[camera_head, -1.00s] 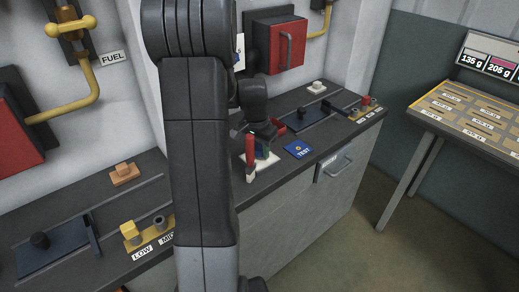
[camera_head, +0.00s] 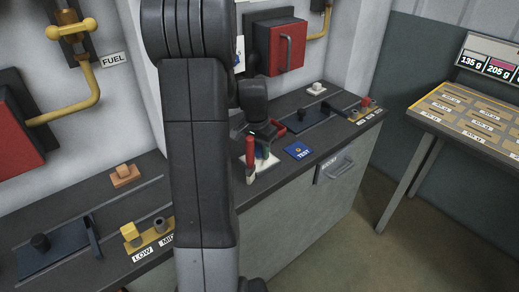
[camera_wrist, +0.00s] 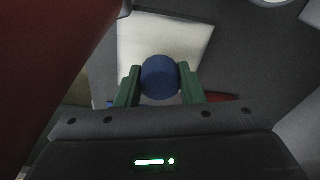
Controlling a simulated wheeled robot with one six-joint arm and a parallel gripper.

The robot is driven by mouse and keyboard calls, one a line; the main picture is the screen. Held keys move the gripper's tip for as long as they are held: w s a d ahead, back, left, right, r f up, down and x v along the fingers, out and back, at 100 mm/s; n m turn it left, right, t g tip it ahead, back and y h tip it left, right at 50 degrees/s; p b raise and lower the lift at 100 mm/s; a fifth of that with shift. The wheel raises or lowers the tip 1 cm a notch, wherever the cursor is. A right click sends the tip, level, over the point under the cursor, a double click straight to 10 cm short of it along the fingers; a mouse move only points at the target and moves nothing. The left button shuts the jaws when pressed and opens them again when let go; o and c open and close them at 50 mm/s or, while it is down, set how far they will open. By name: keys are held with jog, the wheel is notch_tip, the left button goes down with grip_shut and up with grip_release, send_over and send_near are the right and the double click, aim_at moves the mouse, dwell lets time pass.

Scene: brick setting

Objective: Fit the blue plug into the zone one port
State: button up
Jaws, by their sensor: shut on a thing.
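The blue plug (camera_wrist: 160,77) shows in the wrist view as a round blue end. My gripper (camera_wrist: 160,88) is shut on it, with one green finger on each side. A white plate (camera_wrist: 165,35) lies beyond the plug in that view; I cannot tell whether the plug touches it. I cannot tell which port is zone one.
A blue TEST plate (camera_head: 298,151) lies on the counter to the right of my gripper. Farther right are a dark slide block and a yellow labelled strip (camera_head: 357,117). A red wall box (camera_head: 278,46) hangs behind. A tilted panel table (camera_head: 465,117) stands at far right.

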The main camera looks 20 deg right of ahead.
jog(key=shift+f, duration=0.15)
jog(key=shift+r, duration=0.2)
dwell(0.8)
jog(key=shift+f, duration=0.25)
dwell(0.7)
jog(key=shift+f+b, duration=0.5)
jog(key=shift+b, duration=0.05)
jog(key=shift+r, duration=0.25)
jog(key=shift+r+p, duration=0.5)
jog(key=shift+p, duration=0.05)
jog(key=shift+f+b, duration=0.55)
jog(key=shift+f, duration=0.15)
jog(key=shift+r, duration=0.1)
